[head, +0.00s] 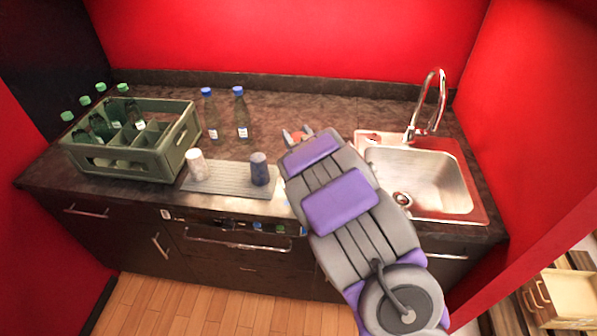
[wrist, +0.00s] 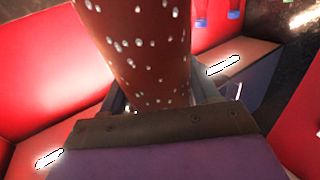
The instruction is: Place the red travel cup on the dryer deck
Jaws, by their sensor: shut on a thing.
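The red travel cup (wrist: 150,50) has white speckles and fills the top middle of the wrist view. My gripper (head: 297,134) is shut on it. In the head view my arm hides most of the cup, and only a small reddish patch shows at the gripper. The dryer deck (head: 225,176) is a grey ribbed mat on the counter, left of my gripper. A white cup (head: 196,164) stands on its left part and a dark blue cup (head: 259,169) on its right part. Bare deck shows between them.
A green crate (head: 165,160) with green-capped bottles stands at the left. Two blue-capped bottles (head: 210,114) (head: 241,113) stand behind the deck. A sink (head: 425,180) with a tall faucet (head: 431,105) is at the right. A red wall backs the counter.

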